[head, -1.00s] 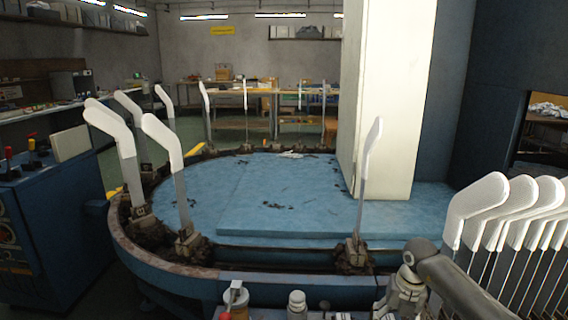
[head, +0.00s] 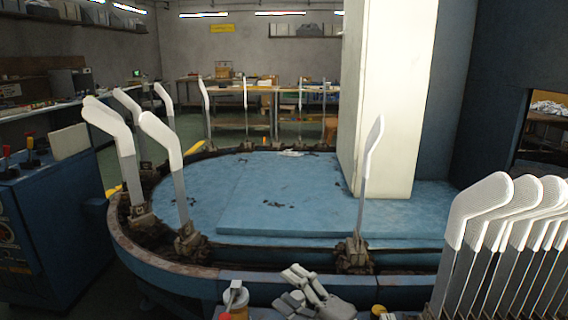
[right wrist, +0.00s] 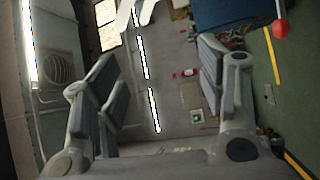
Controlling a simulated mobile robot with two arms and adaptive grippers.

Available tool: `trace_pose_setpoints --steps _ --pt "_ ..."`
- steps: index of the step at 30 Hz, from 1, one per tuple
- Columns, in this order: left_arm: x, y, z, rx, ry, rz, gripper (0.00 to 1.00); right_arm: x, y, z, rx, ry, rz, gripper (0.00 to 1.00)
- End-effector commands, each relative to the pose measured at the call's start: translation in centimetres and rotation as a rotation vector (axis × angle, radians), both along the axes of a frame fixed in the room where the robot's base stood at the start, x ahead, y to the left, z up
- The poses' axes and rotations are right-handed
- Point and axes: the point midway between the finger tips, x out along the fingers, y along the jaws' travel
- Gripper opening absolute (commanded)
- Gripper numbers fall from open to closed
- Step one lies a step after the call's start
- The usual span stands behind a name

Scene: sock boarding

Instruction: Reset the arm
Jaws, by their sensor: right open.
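My right gripper (head: 298,287) is low in the head view, at the bottom centre in front of the round machine's rim. Its grey fingers point up, and it is apart from the boards. In the right wrist view its two padded fingers (right wrist: 157,85) stand wide apart with nothing between them. A row of boards with white socks (head: 490,205) stands at the right. Single upright boards with white socks, such as the near left one (head: 160,138) and the front one (head: 373,145), stand around the machine.
The round blue machine table (head: 290,190) fills the middle, with a tall cream column (head: 390,90) on it. A blue control cabinet (head: 45,225) stands at the left.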

Motion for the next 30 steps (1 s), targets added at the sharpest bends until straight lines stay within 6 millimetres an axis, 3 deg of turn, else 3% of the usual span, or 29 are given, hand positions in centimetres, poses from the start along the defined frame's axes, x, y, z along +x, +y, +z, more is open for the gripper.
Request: trace_pose_setpoints --steps 3,7,11,15,21,24,30 --pt "0.0 0.0 0.0 0.0 0.0 0.0 0.4 -0.2 -3.6 1.2 0.226 0.085 -0.197 0.64" --pt "0.0 0.0 0.0 0.0 0.0 0.0 0.4 -0.7 -8.8 0.1 0.428 0.229 -0.431 0.64" --pt "0.0 0.0 0.0 0.0 0.0 0.0 0.4 -2.7 -13.9 -3.4 0.579 0.426 -0.663 0.64" --pt "0.0 0.0 0.0 0.0 0.0 0.0 0.4 -7.0 -18.1 -8.9 0.681 0.691 -0.894 0.64" --pt "0.0 0.0 0.0 0.0 0.0 0.0 0.4 -16.1 -20.6 -16.2 0.713 1.105 -1.14 0.64" --pt "0.0 0.0 0.0 0.0 0.0 0.0 0.4 -20.3 -20.6 -18.3 0.694 1.272 -1.207 0.64" --pt "0.0 0.0 0.0 0.0 0.0 0.0 0.4 -27.5 -19.8 -20.4 0.635 1.541 -1.279 0.64"
